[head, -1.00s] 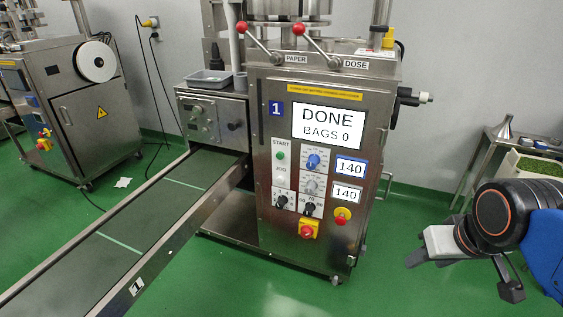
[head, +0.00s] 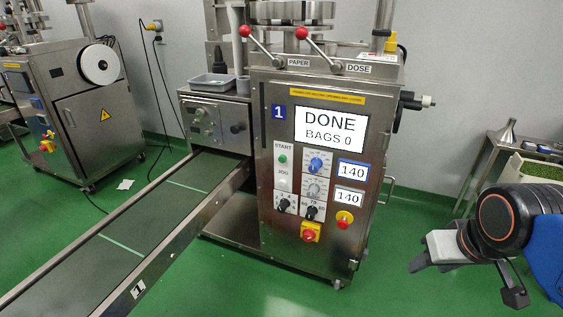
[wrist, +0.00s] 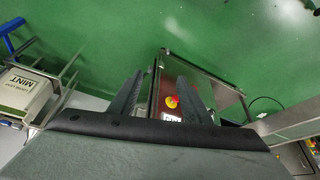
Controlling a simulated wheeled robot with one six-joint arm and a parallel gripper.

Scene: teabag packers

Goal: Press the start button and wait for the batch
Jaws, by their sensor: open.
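The packing machine (head: 325,240), marked 1, stands in the middle of the head view. Its screen (head: 330,128) reads DONE, BAGS 0. The green start button (head: 283,159) sits under the START label at the left of the panel. Two small displays read 140. My gripper (head: 415,266) is to the right of the machine and low, apart from the panel. In the wrist view its two fingers (wrist: 157,92) are spread with nothing held between them. The machine's red and yellow emergency stop (wrist: 172,102) shows between the fingers there. The start button is not seen in the wrist view.
A conveyor (head: 140,225) runs from the machine to the front left. A second machine (head: 75,110) stands at the left. A steel table with a green-filled tray (head: 540,170) is at the right. A MINT box (wrist: 22,92) shows at the wrist view's left. Green floor lies open before the machine.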

